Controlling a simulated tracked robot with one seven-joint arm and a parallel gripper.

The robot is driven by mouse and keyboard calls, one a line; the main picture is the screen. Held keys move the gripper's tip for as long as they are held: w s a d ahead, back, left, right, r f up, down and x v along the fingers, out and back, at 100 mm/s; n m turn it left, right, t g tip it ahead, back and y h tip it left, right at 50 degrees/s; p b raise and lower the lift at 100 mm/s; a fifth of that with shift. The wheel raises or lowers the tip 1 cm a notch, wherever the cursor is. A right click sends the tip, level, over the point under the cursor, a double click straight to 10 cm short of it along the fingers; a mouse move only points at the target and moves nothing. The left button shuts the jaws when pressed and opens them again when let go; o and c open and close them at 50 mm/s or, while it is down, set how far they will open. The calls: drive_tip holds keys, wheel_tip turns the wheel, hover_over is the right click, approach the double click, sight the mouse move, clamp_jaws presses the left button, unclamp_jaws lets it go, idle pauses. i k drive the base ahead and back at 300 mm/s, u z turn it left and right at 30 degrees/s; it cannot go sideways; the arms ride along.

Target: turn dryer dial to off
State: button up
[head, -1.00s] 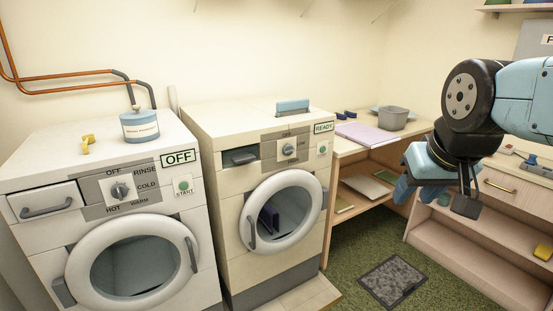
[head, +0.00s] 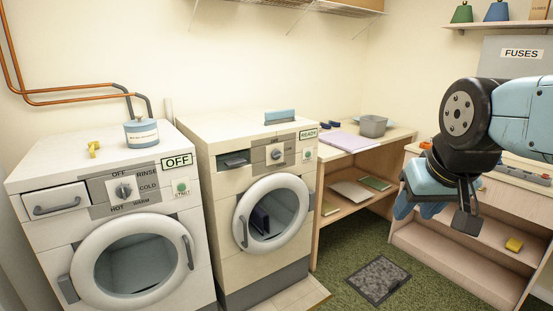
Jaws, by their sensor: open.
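The dryer (head: 228,196) is the cream machine in the middle of the head view, with a round door and a lit READY sign (head: 307,134). Its dial (head: 276,155) is a small grey knob on a grey panel, with a label above it. The dial is too small to tell exactly where it points. My gripper (head: 468,208) hangs at the right, pointing down, open and empty. It is well to the right of the dryer and does not touch it.
A washer (head: 45,242) with an OFF sign stands left of the dryer, with its own dial (head: 124,190). A wooden table (head: 331,160) with a grey tub (head: 373,126) is right of the dryer. A grey mat (head: 379,280) lies on the green floor.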

sight(275, 154)
drive_tip(key=z, duration=0.1)
drive_tip(key=i, duration=0.9)
drive_tip(key=u, duration=0.1)
